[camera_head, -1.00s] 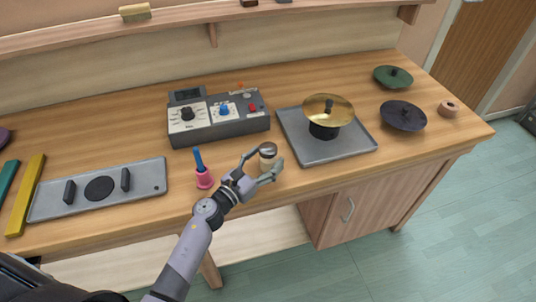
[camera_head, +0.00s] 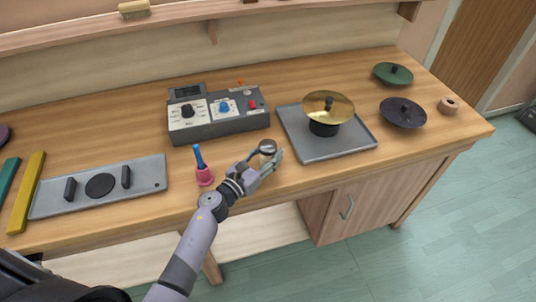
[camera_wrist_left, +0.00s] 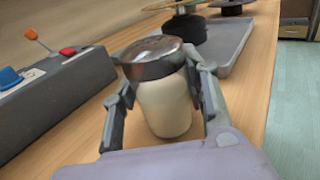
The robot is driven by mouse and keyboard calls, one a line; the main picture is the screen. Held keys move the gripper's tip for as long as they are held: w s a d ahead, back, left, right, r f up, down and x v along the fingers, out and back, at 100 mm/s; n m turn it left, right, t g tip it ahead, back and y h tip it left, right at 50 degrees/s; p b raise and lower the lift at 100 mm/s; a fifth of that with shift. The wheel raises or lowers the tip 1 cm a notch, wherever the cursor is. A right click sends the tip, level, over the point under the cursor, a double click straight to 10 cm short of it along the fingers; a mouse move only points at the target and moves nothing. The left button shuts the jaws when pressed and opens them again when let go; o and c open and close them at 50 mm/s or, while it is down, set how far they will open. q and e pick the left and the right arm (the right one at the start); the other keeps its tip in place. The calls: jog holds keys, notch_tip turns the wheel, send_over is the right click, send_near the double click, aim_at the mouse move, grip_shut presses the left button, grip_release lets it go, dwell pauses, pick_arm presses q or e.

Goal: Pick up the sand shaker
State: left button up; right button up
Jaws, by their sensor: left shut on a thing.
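The sand shaker is a small jar (camera_head: 267,148) with a cream body and a shiny metal lid, near the front edge of the wooden bench. In the left wrist view the sand shaker (camera_wrist_left: 166,98) stands upright between my fingers. My left gripper (camera_head: 266,158) is shut on it, with one finger on each side of the jar; the fingers also show in the left wrist view (camera_wrist_left: 162,92). The jar looks to be at the bench top; I cannot tell any gap under it. My right gripper is not in view.
A grey control box (camera_head: 218,117) stands behind the jar. A grey tray (camera_head: 345,145) with a brass cymbal (camera_head: 328,103) is on the right. The bench's front edge is close by.

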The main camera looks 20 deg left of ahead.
pick_arm(q)
jog(key=c, duration=0.4)
jog(key=shift+c, duration=0.3)
jog(key=shift+r, duration=0.2)
